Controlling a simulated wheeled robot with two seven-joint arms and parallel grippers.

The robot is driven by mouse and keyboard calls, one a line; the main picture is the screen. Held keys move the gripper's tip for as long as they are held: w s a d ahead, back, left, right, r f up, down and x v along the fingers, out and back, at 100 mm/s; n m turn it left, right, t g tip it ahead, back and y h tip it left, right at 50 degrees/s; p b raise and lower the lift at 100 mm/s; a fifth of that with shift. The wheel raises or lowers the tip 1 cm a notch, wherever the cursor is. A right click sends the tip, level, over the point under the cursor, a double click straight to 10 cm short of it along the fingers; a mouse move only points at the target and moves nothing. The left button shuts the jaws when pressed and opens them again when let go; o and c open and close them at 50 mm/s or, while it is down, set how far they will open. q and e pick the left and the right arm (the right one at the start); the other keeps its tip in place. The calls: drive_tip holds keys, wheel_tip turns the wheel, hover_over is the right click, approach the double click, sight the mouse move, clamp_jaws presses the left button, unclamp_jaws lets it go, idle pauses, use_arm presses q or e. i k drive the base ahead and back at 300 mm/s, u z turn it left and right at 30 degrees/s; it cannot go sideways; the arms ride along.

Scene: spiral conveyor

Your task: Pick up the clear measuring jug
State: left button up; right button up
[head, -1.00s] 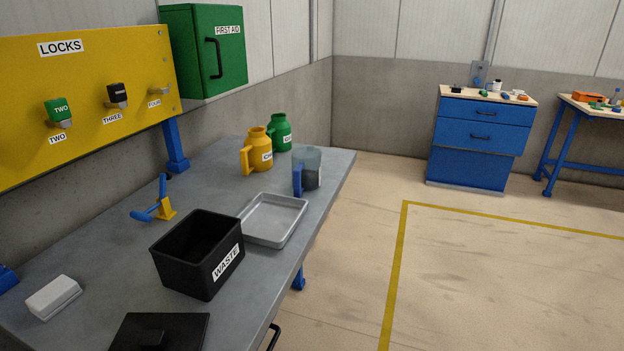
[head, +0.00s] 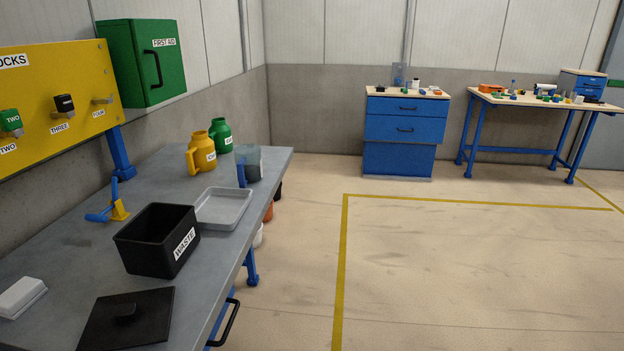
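A clear measuring jug (head: 252,165) with a blue handle (head: 241,173) stands upright near the far right end of the grey workbench. It is just beyond the light grey tray and right of the yellow jug. Its handle is on the left side, and something dark shows through its lower part. Neither of my grippers is in the head view.
On the grey workbench (head: 68,262) are a yellow jug (head: 201,153), a green jug (head: 221,135), a grey tray (head: 224,207), a black waste bin (head: 158,241) and a black lid (head: 127,318). A blue drawer cabinet (head: 404,131) stands across open floor.

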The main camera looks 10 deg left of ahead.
sight(248, 160)
drive_tip(key=z, duration=0.4)
drive_tip(key=i, duration=0.7)
drive_tip(key=u, duration=1.05)
drive_tip(key=i, duration=1.25)
drive_tip(key=u, duration=1)
